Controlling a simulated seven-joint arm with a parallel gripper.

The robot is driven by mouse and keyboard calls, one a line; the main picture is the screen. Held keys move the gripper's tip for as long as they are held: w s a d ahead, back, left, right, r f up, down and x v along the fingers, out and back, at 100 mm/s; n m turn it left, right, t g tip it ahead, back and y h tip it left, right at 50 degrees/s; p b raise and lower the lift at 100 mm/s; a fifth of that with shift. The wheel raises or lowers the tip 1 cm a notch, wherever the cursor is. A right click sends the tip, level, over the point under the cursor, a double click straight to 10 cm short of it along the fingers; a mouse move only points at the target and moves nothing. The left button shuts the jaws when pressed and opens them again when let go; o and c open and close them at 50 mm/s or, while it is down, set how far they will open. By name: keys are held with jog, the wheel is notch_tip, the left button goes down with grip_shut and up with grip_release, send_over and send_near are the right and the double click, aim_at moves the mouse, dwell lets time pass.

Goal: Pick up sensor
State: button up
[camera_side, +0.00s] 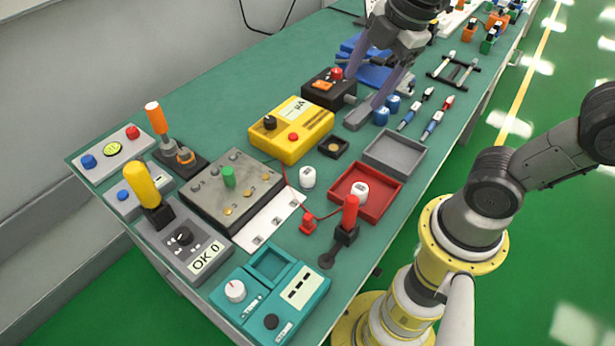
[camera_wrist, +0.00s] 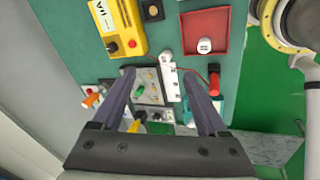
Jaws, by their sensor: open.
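No part is clearly marked as the sensor. Two small white cylinders could be it. One white cylinder (camera_side: 361,191) stands in the red tray (camera_side: 340,203); it also shows in the wrist view (camera_wrist: 204,46). The other white cylinder (camera_side: 307,177) stands on the green bench left of that tray, and appears in the wrist view (camera_wrist: 165,58) near the line between my fingertips. My gripper (camera_side: 353,108) is open and empty, above the bench beyond the yellow box. In the wrist view its fingers (camera_wrist: 159,73) point away, apart, with nothing between them held.
The yellow box (camera_side: 292,130), a black box with a red button (camera_side: 329,88), an empty grey tray (camera_side: 394,153) and blue cylinders (camera_side: 381,116) stand near my gripper. A red-handled switch (camera_side: 348,218) stands by the red tray. Panels with upright levers crowd the near left.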

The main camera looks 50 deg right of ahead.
jog(key=w+a+f+n+g, duration=0.2)
jog(key=w+a+f+n, duration=0.1)
jog(key=w+n, duration=0.25)
jog(key=g, duration=0.2)
send_over(307, 171)
jog(key=shift+n, duration=0.45)
notch_tip(307, 171, down, 14)
jog(key=shift+d+r, duration=0.1)
jog(key=shift+f, duration=3.05)
grip_shut()
